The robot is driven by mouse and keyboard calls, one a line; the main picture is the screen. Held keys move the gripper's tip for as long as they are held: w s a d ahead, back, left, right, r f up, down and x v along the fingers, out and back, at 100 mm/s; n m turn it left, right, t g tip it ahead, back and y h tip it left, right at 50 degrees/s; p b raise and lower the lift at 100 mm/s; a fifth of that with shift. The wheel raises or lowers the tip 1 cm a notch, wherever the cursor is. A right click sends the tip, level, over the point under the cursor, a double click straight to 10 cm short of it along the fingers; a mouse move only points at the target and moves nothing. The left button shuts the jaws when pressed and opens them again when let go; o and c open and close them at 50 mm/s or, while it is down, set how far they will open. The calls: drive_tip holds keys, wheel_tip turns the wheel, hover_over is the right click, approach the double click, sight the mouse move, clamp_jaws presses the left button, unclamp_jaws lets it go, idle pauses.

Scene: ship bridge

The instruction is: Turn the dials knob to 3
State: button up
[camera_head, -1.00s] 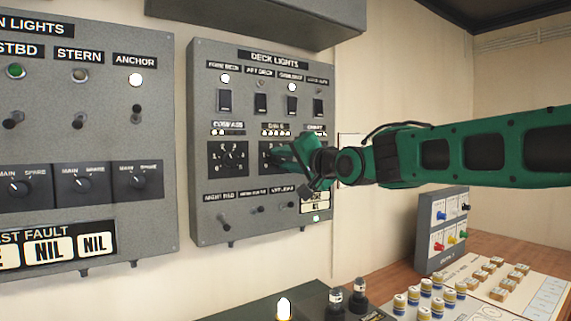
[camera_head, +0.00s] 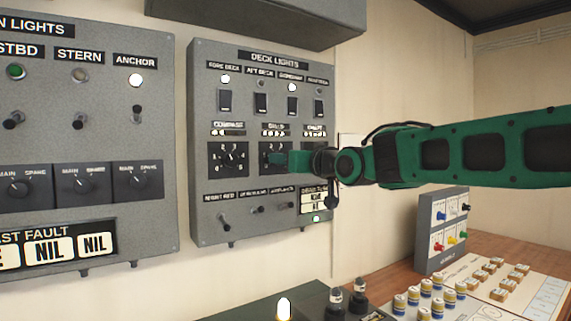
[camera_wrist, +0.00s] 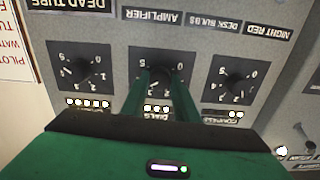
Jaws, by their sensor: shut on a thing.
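The dials knob (camera_wrist: 160,80) is the middle of three rotary knobs on the deck lights panel (camera_head: 215,65). In the wrist view, which shows the panel upside down, my gripper (camera_wrist: 162,78) has one finger on each side of it and is shut on it. Its pointer is hidden, so I cannot read its setting. Numbers show on its black dial face (camera_wrist: 137,60), and a short row of lit dots (camera_wrist: 157,109) sits by its label. In the head view my gripper (camera_head: 283,160) reaches the panel from the right and covers most of the dial.
The compass knob (camera_head: 230,157) is close on one side; the chart knob (camera_wrist: 80,73) is close on the other. Toggle switches (camera_head: 257,210) stick out below, rocker switches (camera_head: 260,102) above. A console with buttons (camera_head: 425,290) stands lower right.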

drive_tip(key=n, duration=0.4)
drive_tip(key=f+n, duration=0.1)
drive_tip(key=n, duration=0.1)
drive_tip(key=shift+w+d, duration=0.2)
drive_tip(key=shift+d, duration=0.05)
drive_tip(key=shift+n, duration=0.3)
drive_tip(key=o, duration=1.1)
drive_tip(key=shift+w, duration=0.1)
drive_tip(key=shift+c, duration=0.2)
drive_tip(key=shift+a+r, duration=0.1)
drive_tip(key=shift+r, duration=0.15)
drive_tip(key=v, duration=1.1)
